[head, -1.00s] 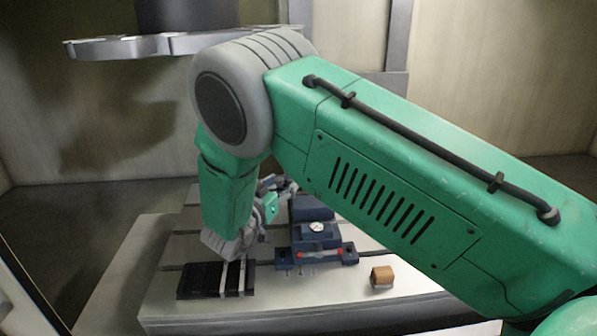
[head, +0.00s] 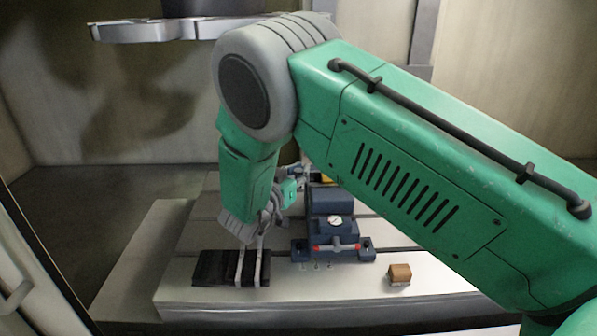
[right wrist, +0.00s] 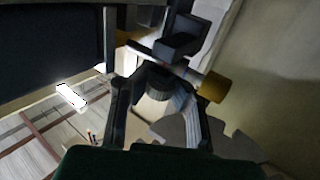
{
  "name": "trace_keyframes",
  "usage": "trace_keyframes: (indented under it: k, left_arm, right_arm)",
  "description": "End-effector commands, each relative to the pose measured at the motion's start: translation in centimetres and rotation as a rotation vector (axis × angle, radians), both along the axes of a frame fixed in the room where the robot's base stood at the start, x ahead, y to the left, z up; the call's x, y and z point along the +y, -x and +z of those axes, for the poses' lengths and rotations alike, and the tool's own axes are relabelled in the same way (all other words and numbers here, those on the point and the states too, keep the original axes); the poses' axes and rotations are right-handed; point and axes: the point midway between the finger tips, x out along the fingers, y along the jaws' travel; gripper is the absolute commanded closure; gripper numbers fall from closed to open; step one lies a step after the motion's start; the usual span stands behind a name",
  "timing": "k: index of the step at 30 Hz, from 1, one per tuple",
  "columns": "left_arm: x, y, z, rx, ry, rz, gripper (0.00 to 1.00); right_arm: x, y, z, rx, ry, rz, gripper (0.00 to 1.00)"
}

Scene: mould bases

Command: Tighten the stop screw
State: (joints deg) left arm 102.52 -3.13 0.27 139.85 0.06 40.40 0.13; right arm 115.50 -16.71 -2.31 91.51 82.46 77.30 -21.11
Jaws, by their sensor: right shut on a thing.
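My right gripper (head: 299,172) is at the far left side of the blue vise (head: 331,201), partly hidden behind my green arm. In the right wrist view, its two dark fingers (right wrist: 158,95) stand on both sides of a dark knurled knob, which looks like the stop screw (right wrist: 158,82). The gripper is shut on this knob. A dark block-shaped part (right wrist: 180,42) is just beyond the knob. Whether the screw is seated cannot be seen.
A yellow cylinder (right wrist: 214,87) is right of the fingers. On the slotted table (head: 330,300) are a black block with pale bars (head: 215,268) and a small wooden block (head: 399,273). A red-ended handle (head: 338,247) crosses the vise front. Free table lies in front.

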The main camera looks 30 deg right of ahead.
Motion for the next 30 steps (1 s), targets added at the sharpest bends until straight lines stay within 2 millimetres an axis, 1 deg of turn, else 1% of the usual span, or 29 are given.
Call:
trace_keyframes:
  k: [1,6,15,16,18,26,30]
  left_arm:
    - [0.0,-0.01,-0.39,0.0,0.0,0.0,0.59]
    - [0.01,0.01,-1.33,0.0,0.0,0.0,0.59]
    - [0.0,0.0,-1.23,0.0,0.0,0.0,0.59]
    - [0.0,0.0,-1.23,0.0,0.0,0.0,0.59]
    - [0.0,-0.01,-1.22,0.0,0.0,0.0,0.59]
    - [0.01,-0.01,-1.22,0.0,0.0,0.0,0.59]
    - [-0.07,0.28,-1.12,-0.002,-0.002,0.0,0.59]
  right_arm:
    - [0.39,0.0,-0.36,0.0,-0.002,-0.016,1.0]
    - [0.59,0.04,-0.45,0.001,-0.004,-0.11,1.0]
    - [0.94,0.12,-0.28,0.007,-0.003,-0.123,1.0]
    - [0.96,0.12,-0.28,0.007,-0.003,-0.122,0.8]
    - [0.97,0.11,-0.26,0.007,-0.002,-0.122,0.59]
    - [0.37,-0.04,-0.33,0.005,-0.004,-0.124,0.59]
    - [0.65,0.08,-0.33,0.005,-0.004,-0.124,0.59]
